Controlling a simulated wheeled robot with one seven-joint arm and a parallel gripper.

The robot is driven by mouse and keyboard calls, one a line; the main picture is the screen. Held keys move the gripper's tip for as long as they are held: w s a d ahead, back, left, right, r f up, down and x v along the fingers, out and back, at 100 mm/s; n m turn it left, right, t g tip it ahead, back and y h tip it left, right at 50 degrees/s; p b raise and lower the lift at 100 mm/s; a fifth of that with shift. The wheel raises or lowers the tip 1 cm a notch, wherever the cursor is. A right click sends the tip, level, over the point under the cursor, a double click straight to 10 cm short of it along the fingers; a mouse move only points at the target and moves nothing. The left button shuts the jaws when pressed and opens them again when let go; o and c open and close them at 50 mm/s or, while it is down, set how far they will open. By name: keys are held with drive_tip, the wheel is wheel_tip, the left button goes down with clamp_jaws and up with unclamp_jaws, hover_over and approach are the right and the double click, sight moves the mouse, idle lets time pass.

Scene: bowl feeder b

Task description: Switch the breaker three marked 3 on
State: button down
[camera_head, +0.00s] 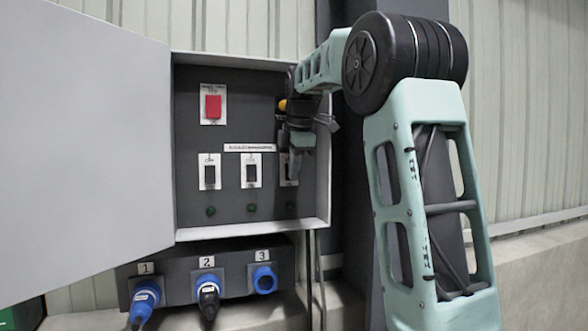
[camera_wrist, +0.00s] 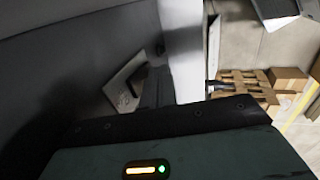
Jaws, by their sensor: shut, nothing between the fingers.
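The electrical box (camera_head: 245,232) is open in the head view. It holds a row of three black breakers on white plates. The rightmost breaker (camera_head: 285,171), in line with the socket marked 3, is partly hidden by my gripper (camera_head: 294,168). My gripper is shut and empty, at the front of this breaker; I cannot tell if it touches the switch. In the wrist view a tilted white plate (camera_wrist: 124,88) shows beside the dark fingers (camera_wrist: 160,85). The breaker's lever position is hidden. The small lamp (camera_head: 291,206) below it looks dark.
The left breaker (camera_head: 210,174) and middle breaker (camera_head: 251,174) stand close by. A red switch (camera_head: 213,106) sits above. The box door (camera_head: 80,140) stands open at left. Below are numbered sockets; socket 3 (camera_head: 263,279) has no cable. Cardboard boxes (camera_wrist: 245,85) lie on the floor.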

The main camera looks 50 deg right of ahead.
drive_tip(key=shift+f, duration=0.1)
drive_tip(key=shift+w+d+t+b, duration=0.2)
drive_tip(key=shift+t+b, duration=0.2)
drive_tip(key=shift+b, duration=0.25)
drive_tip(key=shift+r+p, duration=0.85)
drive_tip(key=shift+r, duration=0.05)
drive_tip(key=shift+a, duration=0.1)
